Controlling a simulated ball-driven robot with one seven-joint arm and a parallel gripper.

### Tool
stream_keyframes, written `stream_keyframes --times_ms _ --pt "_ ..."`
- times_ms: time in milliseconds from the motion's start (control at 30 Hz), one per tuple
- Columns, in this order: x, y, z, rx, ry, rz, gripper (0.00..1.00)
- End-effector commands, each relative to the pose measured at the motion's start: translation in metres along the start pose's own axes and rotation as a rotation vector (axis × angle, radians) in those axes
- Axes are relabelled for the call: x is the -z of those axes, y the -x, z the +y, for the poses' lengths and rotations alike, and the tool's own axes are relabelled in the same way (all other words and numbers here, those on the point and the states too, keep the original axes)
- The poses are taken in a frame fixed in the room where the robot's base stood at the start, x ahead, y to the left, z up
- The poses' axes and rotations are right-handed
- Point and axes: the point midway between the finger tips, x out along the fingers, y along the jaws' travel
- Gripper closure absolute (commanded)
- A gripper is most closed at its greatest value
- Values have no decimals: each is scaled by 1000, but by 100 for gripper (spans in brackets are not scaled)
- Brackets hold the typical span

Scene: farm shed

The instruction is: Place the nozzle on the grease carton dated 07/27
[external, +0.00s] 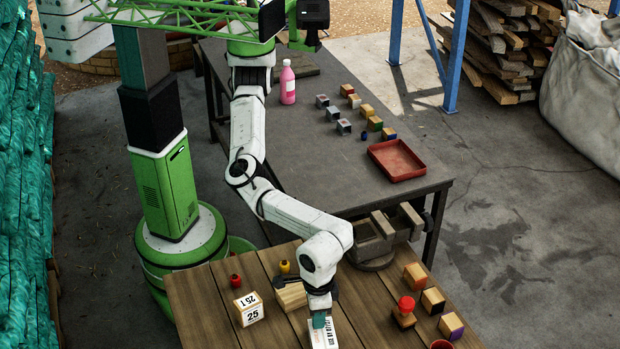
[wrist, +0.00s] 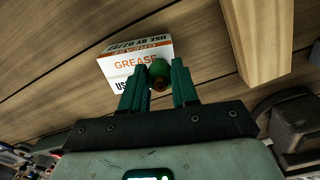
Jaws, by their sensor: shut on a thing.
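My gripper (wrist: 159,86) is shut on the nozzle (wrist: 160,70), a small round green and brownish piece between its teal fingers. The grease carton (wrist: 120,68) is white with orange GREASE lettering. It lies just beyond the fingertips in the wrist view, and its upper face has a use-by date that seems to read 07/27. The nozzle overlaps the carton's right part in that view; I cannot tell whether they touch. In the external view my gripper (external: 319,322) is right at the white carton (external: 325,340) at the table's front, and the nozzle is hidden.
A wooden block (external: 291,298) stands close beside the gripper. Several coloured blocks (external: 432,301) stand right. A red tray (external: 397,160) is on the grey table behind.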

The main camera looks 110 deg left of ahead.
Motion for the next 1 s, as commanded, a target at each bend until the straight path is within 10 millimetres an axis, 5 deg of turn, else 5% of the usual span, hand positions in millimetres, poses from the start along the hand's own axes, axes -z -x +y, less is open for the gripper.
stream_keyframes --times_ms 367,400,600,1000 --pt "0 -4 0 1 -1 1 99" --pt "0 -4 0 1 -1 1 67" --pt "0 -3 0 1 0 0 48" --pt "1 5 0 -1 1 1 45"
